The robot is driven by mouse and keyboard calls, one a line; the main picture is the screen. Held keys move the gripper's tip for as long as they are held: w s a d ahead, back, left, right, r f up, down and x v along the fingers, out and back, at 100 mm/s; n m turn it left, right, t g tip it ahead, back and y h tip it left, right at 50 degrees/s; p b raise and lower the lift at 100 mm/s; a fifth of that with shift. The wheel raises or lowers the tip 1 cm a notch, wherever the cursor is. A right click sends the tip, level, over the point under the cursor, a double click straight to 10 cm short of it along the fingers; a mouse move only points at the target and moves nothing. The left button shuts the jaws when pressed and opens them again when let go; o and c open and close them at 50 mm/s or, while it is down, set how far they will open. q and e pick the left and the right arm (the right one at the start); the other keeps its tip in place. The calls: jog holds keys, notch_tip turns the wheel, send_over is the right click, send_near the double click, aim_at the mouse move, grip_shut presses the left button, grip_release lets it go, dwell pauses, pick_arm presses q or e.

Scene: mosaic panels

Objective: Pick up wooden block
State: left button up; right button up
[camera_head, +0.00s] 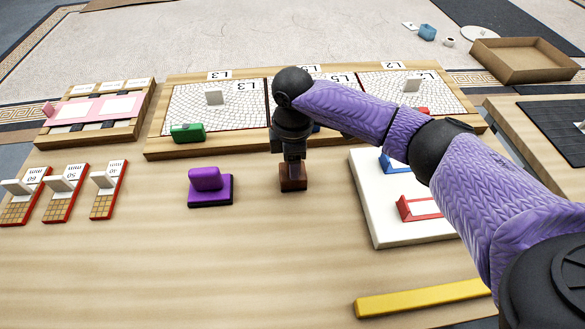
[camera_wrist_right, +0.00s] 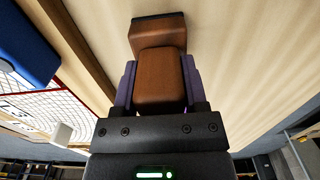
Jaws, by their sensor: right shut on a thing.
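The wooden block (camera_head: 293,183) is dark brown and sits at the middle of the light wooden table, just in front of the mosaic board. In the right wrist view the block (camera_wrist_right: 160,30) shows a wide brown base with a narrower brown grip part. My right gripper (camera_head: 293,162) points down over the block. In the right wrist view its two fingers (camera_wrist_right: 158,85) are shut on the narrower part, one on each side. I cannot tell whether the block touches the table. My left gripper is not in view.
A purple block (camera_head: 208,187) stands left of the wooden block. A white tray (camera_head: 372,222) with red and blue pieces lies to the right. The mosaic board (camera_head: 160,145), with a green block (camera_head: 187,133), is behind. A yellow bar (camera_head: 420,298) lies in front.

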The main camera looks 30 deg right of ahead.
grip_shut()
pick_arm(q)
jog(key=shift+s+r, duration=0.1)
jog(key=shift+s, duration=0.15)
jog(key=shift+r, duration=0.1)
pick_arm(e)
jog(key=shift+r, duration=0.1)
notch_tip(320, 180, up, 10)
jog(key=p, duration=0.7)
jog(key=shift+r, duration=0.15)
jog(key=shift+f, duration=0.25)
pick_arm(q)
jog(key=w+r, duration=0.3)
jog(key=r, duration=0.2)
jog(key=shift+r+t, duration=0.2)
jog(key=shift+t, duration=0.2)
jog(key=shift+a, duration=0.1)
